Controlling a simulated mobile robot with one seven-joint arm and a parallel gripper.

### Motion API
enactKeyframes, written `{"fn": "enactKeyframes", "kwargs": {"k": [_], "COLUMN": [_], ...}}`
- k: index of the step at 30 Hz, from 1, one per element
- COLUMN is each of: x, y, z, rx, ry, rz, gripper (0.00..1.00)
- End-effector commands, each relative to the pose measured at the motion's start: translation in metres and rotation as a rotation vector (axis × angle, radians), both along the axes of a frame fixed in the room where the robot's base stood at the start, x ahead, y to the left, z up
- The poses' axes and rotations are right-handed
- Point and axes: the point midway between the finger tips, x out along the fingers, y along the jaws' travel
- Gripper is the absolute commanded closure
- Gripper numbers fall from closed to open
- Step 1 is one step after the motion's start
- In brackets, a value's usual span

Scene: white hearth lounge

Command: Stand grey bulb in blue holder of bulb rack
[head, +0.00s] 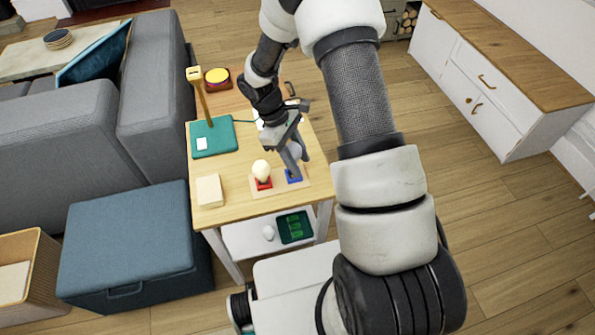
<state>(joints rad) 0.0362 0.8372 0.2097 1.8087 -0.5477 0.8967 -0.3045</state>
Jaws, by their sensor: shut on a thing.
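The bulb rack (279,189) is a light wooden board on the small side table. Its blue holder (294,177) is at the right and its red holder (263,184) at the left. A cream bulb (261,168) stands upright in the red holder. My gripper (296,161) points down right at the blue holder, shut on the grey bulb (296,151). The fingers hide much of the bulb and its lower end. I cannot tell whether its base touches or sits inside the blue holder.
The wooden table (236,177) also carries a cream block (209,190), a teal pad (213,136) with an upright wooden stand, and a white item partly behind my arm. A blue ottoman (130,240) stands left.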

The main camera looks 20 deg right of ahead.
Motion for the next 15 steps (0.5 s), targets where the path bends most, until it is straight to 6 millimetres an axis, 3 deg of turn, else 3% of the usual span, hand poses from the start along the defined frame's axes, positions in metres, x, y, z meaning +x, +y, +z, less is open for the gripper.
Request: {"fn": "enactKeyframes", "kwargs": {"k": [11,15], "x": [0.000,0.001], "y": [0.000,0.000], "z": [-0.042,-0.044], "rx": [0.000,-0.001], "ry": [0.001,-0.002], "rz": [0.000,0.000], "gripper": [0.86,0.86]}}
